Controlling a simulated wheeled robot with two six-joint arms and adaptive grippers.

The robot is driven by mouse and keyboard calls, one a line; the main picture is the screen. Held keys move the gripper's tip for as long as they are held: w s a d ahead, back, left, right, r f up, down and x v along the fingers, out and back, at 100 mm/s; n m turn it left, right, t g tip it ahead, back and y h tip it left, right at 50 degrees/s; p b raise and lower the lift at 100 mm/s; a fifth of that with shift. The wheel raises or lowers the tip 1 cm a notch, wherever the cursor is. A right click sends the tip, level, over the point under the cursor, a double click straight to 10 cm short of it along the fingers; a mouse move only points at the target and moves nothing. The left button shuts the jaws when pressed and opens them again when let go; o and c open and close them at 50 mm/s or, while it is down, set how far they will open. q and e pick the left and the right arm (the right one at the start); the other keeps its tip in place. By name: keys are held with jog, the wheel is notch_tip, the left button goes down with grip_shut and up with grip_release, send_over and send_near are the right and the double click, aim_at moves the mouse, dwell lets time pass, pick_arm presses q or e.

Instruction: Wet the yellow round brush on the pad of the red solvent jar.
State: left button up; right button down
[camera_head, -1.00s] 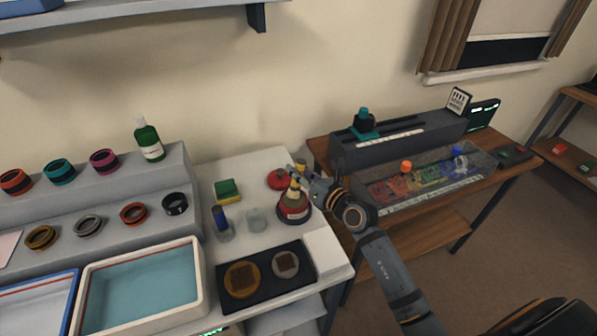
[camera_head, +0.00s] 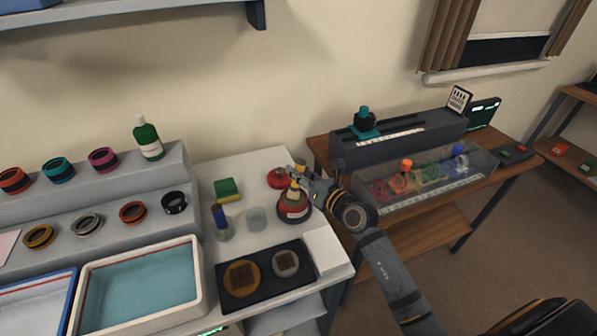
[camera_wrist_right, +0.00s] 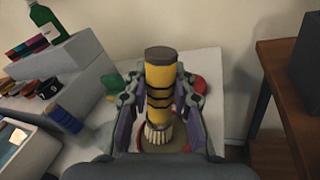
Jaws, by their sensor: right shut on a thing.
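My right gripper (camera_head: 299,182) is shut on the yellow round brush (camera_wrist_right: 160,92). In the right wrist view the brush stands upright between the fingers, with a dark cap, dark bands and pale bristles pointing down. The red solvent jar (camera_head: 293,211), with a pale label, stands on the white table directly below the gripper. The bristles are at the top of the jar; I cannot tell whether they touch the pad, which the brush and gripper hide. My left gripper does not show in either view.
A red round lid-like thing (camera_head: 280,178) lies behind the jar. A clear cup (camera_head: 256,219), a blue-topped brush in a holder (camera_head: 220,224) and a green-yellow sponge (camera_head: 227,190) stand to its left. A black tray (camera_head: 230,296) with two discs is in front.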

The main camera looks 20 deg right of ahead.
aim_at(299, 162)
jog(key=shift+f, duration=0.35)
dwell(0.7)
notch_tip(299, 162, up, 7)
jog(key=p, duration=0.7)
jog(key=shift+r+p, duration=0.15)
jog(key=shift+p, duration=0.2)
